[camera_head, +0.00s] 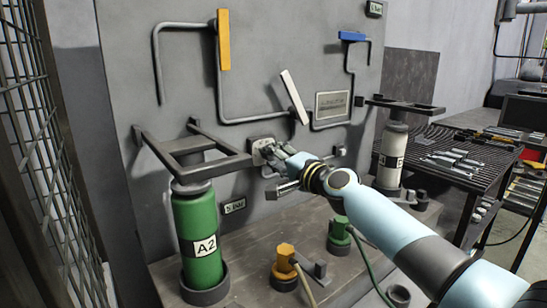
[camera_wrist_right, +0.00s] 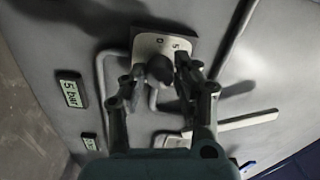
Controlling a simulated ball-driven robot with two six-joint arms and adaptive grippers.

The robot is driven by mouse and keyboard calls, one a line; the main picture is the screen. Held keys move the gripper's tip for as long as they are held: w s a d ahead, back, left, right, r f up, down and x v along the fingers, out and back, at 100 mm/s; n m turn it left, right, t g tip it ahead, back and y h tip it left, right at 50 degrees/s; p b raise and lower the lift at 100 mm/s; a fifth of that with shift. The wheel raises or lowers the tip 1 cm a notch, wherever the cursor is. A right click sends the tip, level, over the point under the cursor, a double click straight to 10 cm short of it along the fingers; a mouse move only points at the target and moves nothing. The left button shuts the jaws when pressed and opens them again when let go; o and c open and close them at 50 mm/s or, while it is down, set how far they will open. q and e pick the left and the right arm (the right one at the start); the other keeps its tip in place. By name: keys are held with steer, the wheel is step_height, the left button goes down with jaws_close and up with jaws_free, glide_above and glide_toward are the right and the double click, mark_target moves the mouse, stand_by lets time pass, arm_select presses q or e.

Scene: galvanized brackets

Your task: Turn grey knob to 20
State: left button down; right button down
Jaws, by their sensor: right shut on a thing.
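The grey knob (camera_wrist_right: 160,70) sits on a pale dial plate (camera_wrist_right: 148,42) in the right wrist view. A 5 and another small mark show on the plate; the rest of its scale is hidden or too small to read. In the head view the plate (camera_head: 257,144) is on the grey panel, and my gripper covers most of the knob. My right gripper (camera_head: 277,155) reaches the panel from the lower right. In the wrist view its two fingers (camera_wrist_right: 160,73) stand on either side of the knob, shut on it. My left gripper is not in view.
A green cylinder (camera_head: 198,235) marked A2 stands left under a dark bracket frame (camera_head: 165,152). A white cylinder (camera_head: 391,158) stands right. Yellow (camera_head: 223,40), white (camera_head: 294,97) and blue (camera_head: 352,36) levers are on the panel. Orange (camera_head: 285,262) and green (camera_head: 339,232) valves stand below.

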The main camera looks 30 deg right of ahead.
steer(key=shift+f, duration=0.1)
stand_by(0.5)
steer(key=c, duration=1)
jaws_free()
steer(key=shift+s, duration=0.15)
steer(key=s+d, duration=0.1)
steer(key=s, duration=1)
steer(key=shift+s+d, duration=0.35)
